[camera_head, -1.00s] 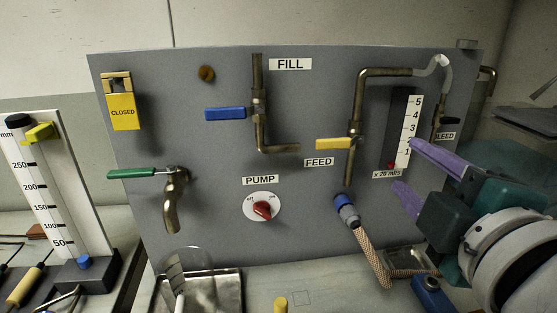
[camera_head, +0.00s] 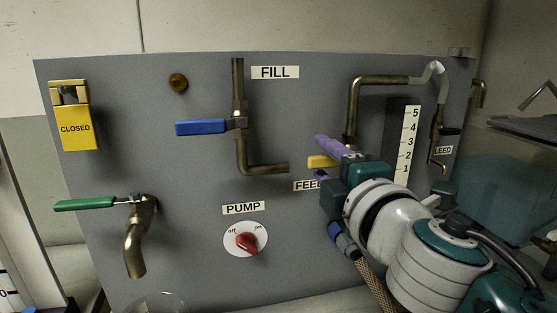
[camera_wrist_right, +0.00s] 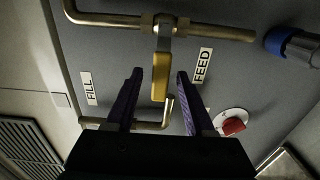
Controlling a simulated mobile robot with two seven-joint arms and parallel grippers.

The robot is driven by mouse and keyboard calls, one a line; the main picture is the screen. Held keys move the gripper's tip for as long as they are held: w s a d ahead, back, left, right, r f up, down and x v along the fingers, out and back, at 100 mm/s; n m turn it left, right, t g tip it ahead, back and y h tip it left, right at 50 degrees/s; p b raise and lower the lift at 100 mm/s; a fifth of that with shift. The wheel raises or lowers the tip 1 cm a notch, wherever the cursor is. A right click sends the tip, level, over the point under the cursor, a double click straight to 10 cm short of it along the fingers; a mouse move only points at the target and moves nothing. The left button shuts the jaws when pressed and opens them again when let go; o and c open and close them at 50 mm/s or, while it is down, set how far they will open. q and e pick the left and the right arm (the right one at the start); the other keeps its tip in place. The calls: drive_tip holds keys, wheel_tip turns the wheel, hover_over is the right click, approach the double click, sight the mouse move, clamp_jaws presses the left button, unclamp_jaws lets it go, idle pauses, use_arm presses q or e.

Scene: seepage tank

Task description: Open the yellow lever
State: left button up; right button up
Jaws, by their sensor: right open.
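The yellow lever (camera_head: 321,162) sits on the brass feed pipe beside the FEED label, its handle pointing left in the head view and partly hidden by my gripper. My right gripper (camera_head: 322,158) is open at the lever, one purple finger above the handle and one below it. In the right wrist view the yellow lever (camera_wrist_right: 160,78) shows between the two open fingertips (camera_wrist_right: 158,74), with a gap on each side. I see no contact. My left gripper is not in view.
The blue FILL lever (camera_head: 203,127) is left of my gripper. The red pump knob (camera_head: 247,242) lies below left. A green tap lever (camera_head: 93,204) and a CLOSED yellow tag (camera_head: 75,127) are at the far left. A braided hose (camera_head: 373,283) runs below my wrist.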

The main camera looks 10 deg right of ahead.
drive_tip(key=shift+w, duration=0.2)
clamp_jaws()
idle(0.4)
idle(1.0)
